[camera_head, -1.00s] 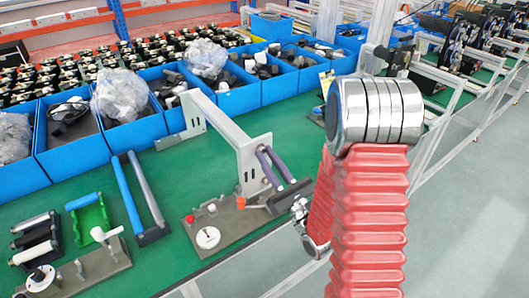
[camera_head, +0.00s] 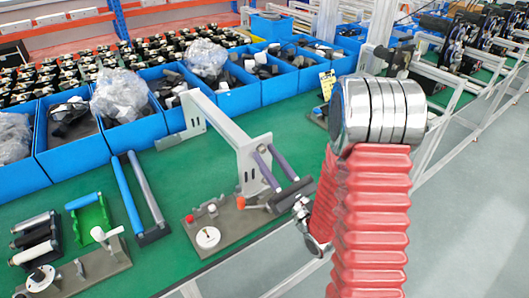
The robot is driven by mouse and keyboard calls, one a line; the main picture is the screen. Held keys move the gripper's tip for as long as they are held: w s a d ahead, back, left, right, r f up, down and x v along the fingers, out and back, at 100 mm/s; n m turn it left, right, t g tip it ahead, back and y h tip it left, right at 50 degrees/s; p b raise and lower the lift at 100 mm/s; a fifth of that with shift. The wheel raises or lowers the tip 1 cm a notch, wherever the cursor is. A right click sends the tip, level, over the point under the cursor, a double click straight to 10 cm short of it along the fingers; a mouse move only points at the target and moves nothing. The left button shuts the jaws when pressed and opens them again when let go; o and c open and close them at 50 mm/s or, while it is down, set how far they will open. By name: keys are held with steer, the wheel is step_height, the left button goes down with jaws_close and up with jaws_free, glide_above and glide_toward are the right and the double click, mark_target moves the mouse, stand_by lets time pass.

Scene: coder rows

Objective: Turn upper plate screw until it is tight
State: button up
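A grey metal fixture (camera_head: 222,127) with an upright and a slanted arm stands on the green bench. Its flat base plate (camera_head: 228,222) carries a white round dial (camera_head: 208,237), a red knob (camera_head: 190,218) and an orange-red knob (camera_head: 241,202). Two purple-grey rollers (camera_head: 266,171) lean at its right side. I cannot make out the upper plate screw. My arm, with red ribbed sleeves and a chrome joint, rises at the right. The metal end of my arm (camera_head: 302,212) is close to the right edge of the fixture's base. Its fingers are too small and hidden to read.
Blue bins (camera_head: 239,96) with parts and plastic bags line the back of the green bench (camera_head: 160,268). Blue and grey rollers (camera_head: 128,195), a green holder (camera_head: 90,222) and another fixture (camera_head: 95,268) lie at the left. Grey floor is free at the right.

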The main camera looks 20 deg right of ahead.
steer(key=n+g+y, duration=0.1)
steer(key=n, duration=0.2)
steer(key=n+g+y, duration=0.1)
steer(key=n, duration=0.2)
steer(key=shift+d+y, duration=0.2)
steer(key=shift+y, duration=0.2)
steer(key=shift+c, duration=0.2)
jaws_close()
steer(key=m+h, duration=0.1)
steer(key=m, duration=0.1)
steer(key=m+t+h, duration=0.1)
steer(key=m, duration=0.1)
steer(key=m+t, duration=0.1)
steer(key=m, duration=0.1)
steer(key=shift+a+h, duration=0.3)
steer(key=shift+h, duration=0.1)
steer(key=shift+o, duration=0.2)
jaws_free()
steer(key=shift+s, duration=0.1)
